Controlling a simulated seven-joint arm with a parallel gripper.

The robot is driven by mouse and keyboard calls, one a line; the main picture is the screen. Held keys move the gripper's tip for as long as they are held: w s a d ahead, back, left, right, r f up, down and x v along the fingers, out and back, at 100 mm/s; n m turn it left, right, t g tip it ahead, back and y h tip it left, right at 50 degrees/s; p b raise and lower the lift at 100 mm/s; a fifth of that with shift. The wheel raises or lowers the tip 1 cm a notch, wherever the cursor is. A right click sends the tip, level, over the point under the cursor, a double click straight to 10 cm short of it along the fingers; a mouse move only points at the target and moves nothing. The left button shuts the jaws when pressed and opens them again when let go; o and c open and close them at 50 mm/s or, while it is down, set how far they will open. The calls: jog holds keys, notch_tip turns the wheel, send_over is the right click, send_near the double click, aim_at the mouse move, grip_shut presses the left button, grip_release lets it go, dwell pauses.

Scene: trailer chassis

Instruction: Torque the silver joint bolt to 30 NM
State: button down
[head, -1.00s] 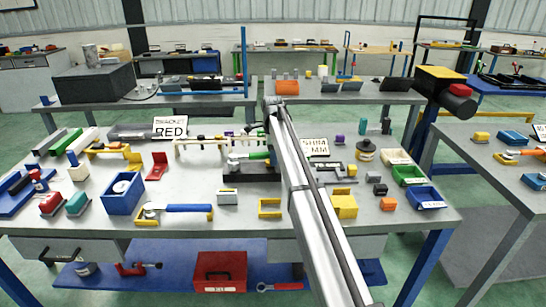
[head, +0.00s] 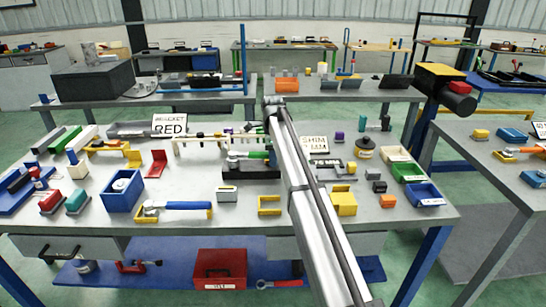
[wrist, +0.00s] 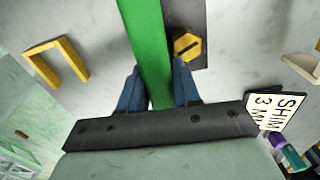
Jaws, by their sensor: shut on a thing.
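My gripper (wrist: 158,90) has its two blue fingers shut on a green bar-like handle (wrist: 147,45) in the wrist view. In the head view the green handle (head: 256,155) lies level above a dark block (head: 240,173), with a silver head (head: 235,157) at its left end. The arm hides the handle's right part. A yellow hex bolt (wrist: 187,45) sits on a dark plate just right of the handle in the wrist view. I cannot make out the silver joint bolt apart from the silver head.
A blue-handled tool (head: 188,205) lies at the front in a yellow holder. A blue box (head: 122,193) stands left, a yellow block (head: 343,203) right of the arm. A yellow bracket (head: 268,206) lies in front of the block. The SHIM sign (head: 314,144) stands behind.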

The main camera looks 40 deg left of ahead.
jog(key=shift+s+d+f, duration=0.2)
jog(key=shift+d, duration=0.05)
jog(key=shift+s+d+m, duration=0.4)
jog(key=shift+s+m, duration=0.2)
jog(key=shift+m, duration=0.1)
jog(key=shift+s, duration=0.1)
jog(key=shift+w+a+r, duration=0.25)
jog(key=shift+w+a, duration=0.05)
jog(key=shift+w, duration=0.15)
dwell(0.3)
jog(key=shift+r, duration=0.1)
jog(key=shift+r, duration=2.85)
